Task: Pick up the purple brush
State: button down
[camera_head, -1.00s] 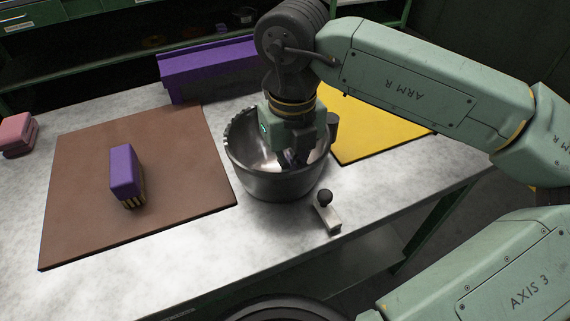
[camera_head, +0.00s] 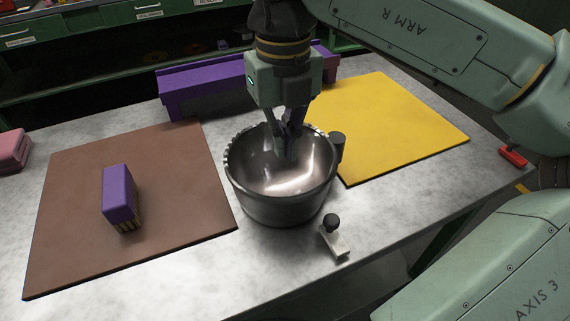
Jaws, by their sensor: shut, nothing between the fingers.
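The purple brush (camera_head: 119,194) stands on the brown mat (camera_head: 75,245) at the left, with pale bristles showing at its lower front edge. My gripper (camera_head: 287,152) points down over the metal bowl (camera_head: 275,207), right of the brush and well apart from it. Its fingers are shut with nothing between them, and the tips sit at about the bowl's mouth. I cannot tell whether they touch the bowl.
A yellow mat (camera_head: 400,130) lies at the right. A long purple box (camera_head: 205,88) stands behind the bowl. A small block with a dark knob (camera_head: 334,238) lies in front of it. A pink object (camera_head: 12,150) is at the far left, and a red-handled item (camera_head: 513,156) at the right edge.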

aim_at(120, 205)
jog(key=k, duration=1)
